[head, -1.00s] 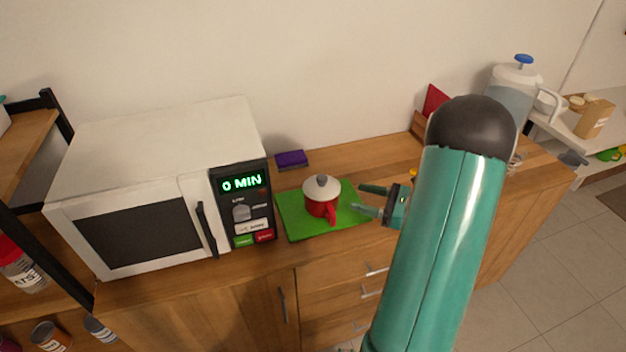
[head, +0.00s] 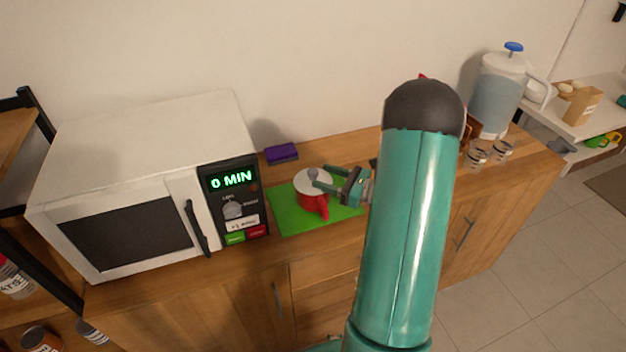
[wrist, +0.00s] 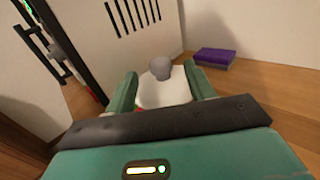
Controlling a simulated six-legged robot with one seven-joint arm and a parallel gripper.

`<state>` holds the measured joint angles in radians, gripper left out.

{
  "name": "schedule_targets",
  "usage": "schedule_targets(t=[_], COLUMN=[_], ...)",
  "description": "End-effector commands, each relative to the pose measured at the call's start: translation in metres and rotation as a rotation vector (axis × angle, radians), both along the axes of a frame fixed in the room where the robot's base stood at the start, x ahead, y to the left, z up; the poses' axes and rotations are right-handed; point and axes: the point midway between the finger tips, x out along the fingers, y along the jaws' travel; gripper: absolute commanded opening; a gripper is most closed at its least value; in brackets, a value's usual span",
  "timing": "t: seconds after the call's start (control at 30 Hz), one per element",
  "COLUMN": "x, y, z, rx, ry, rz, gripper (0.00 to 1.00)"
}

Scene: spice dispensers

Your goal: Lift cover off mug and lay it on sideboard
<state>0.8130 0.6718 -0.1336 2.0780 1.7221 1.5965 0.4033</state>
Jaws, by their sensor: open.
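The red mug (head: 314,205) stands upright on a green mat (head: 287,218) on the wooden sideboard (head: 350,150). A white cover (head: 305,184) with a grey knob sits on top of the mug. In the wrist view the cover (wrist: 165,92) and its grey knob (wrist: 161,68) lie between my two fingers. My gripper (head: 322,179) is open, with its fingertips at the knob from the right. In the wrist view my gripper (wrist: 164,85) has a finger on each side of the cover; I cannot tell whether either touches it.
A white microwave (head: 150,130) reading 0 MIN stands left of the mat. A purple sponge (head: 281,153) lies behind the mat, near the wall. A water dispenser (head: 497,90) and small jars (head: 476,157) stand at the right. Bare wood shows between sponge and arm.

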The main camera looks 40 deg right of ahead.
Motion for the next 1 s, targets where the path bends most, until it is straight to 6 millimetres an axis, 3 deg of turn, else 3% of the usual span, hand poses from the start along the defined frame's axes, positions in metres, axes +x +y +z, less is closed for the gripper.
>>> schedule_targets(t=[0.27,0.5,0.53,0.77,1.0], x=[0.037,0.041,0.041,0.04,0.04], y=[0.02,0.021,0.021,0.021,0.021], z=[0.0,0.0,0.0,0.0,0.001], rx=[-0.001,0.0,0.0,0.0,0.0], ry=[0.0,-0.001,-0.001,-0.001,-0.001], rz=[0.005,0.001,0.001,0.002,0.002], gripper=[0.54,0.54,0.52,0.06,0.05])
